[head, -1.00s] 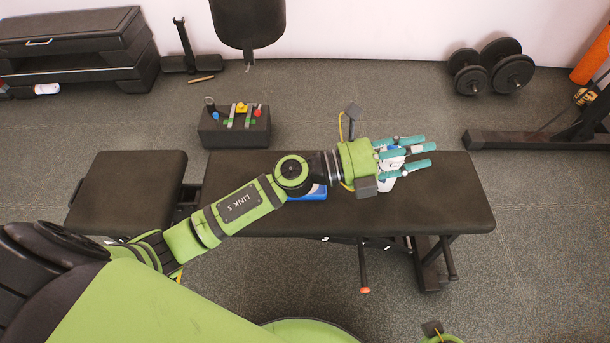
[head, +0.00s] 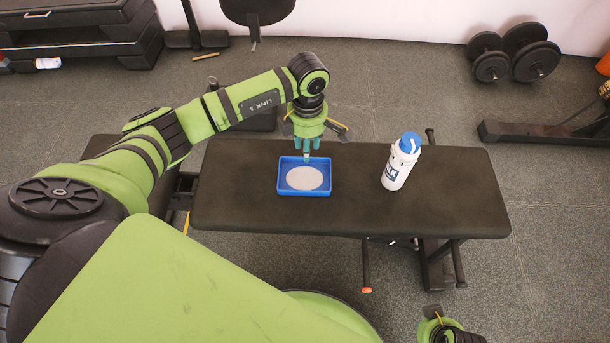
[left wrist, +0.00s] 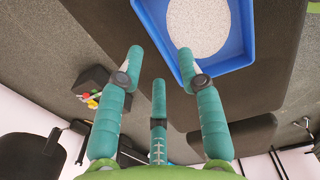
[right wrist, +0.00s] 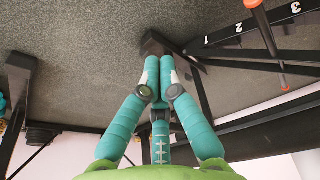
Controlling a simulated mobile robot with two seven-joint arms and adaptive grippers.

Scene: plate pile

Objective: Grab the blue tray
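The blue tray (head: 282,178) lies flat on the black bench, with a pale round plate (head: 303,179) inside it. My left gripper (head: 306,150) points down at the tray's far edge, with one finger overlapping the rim in the head view. In the left wrist view its fingers (left wrist: 160,62) are spread and empty, and one fingertip overlaps the edge of the tray (left wrist: 222,62). I cannot tell whether it touches. My right gripper (right wrist: 160,62) has its fingertips together with nothing between them, low beside the bench; its wrist shows at the bottom of the head view.
A white bottle with a blue cap (head: 398,164) stands on the bench (head: 450,205) to the right of the tray. The bench top between them is clear. A dark box (left wrist: 92,84) with small colored things stands behind the bench. Dumbbells (head: 513,55) lie on the far floor.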

